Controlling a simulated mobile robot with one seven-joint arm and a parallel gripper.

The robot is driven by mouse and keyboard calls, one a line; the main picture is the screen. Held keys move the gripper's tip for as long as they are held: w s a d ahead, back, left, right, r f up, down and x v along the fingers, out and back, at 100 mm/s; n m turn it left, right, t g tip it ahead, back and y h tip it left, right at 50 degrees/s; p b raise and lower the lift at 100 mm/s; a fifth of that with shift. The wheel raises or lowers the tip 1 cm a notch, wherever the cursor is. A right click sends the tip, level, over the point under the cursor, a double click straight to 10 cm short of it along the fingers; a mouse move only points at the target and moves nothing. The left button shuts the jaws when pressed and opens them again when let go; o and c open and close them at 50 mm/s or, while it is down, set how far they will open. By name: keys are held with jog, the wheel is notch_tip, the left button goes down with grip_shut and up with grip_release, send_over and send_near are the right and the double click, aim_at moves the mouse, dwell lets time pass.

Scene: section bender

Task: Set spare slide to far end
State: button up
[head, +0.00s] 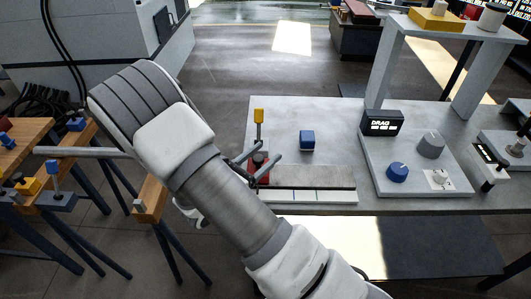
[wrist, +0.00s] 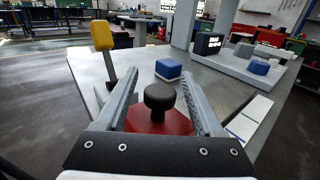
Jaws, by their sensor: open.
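The slide is a red block (wrist: 158,126) with a round black knob (wrist: 160,97) on top. In the head view the red slide (head: 259,179) sits at the left end of a grey rail (head: 315,176), partly hidden by my arm. My gripper (head: 259,160) is open, with one finger on each side of the knob. In the wrist view the fingers of my gripper (wrist: 161,72) flank the knob, with gaps visible on both sides. A white scale strip (head: 310,197) with coloured marks runs along the rail's front.
A yellow-handled lever (head: 259,117) stands just behind the slide, left of my fingers in the wrist view. A blue block (head: 307,140) is behind the rail. The DRAG display (head: 381,123) and a blue knob (head: 397,172) are on a panel to the right.

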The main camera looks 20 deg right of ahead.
jog(key=shift+w+d, duration=0.2)
jog(key=shift+d, duration=0.15)
jog(key=shift+c, duration=0.3)
grip_shut()
dwell(1.0)
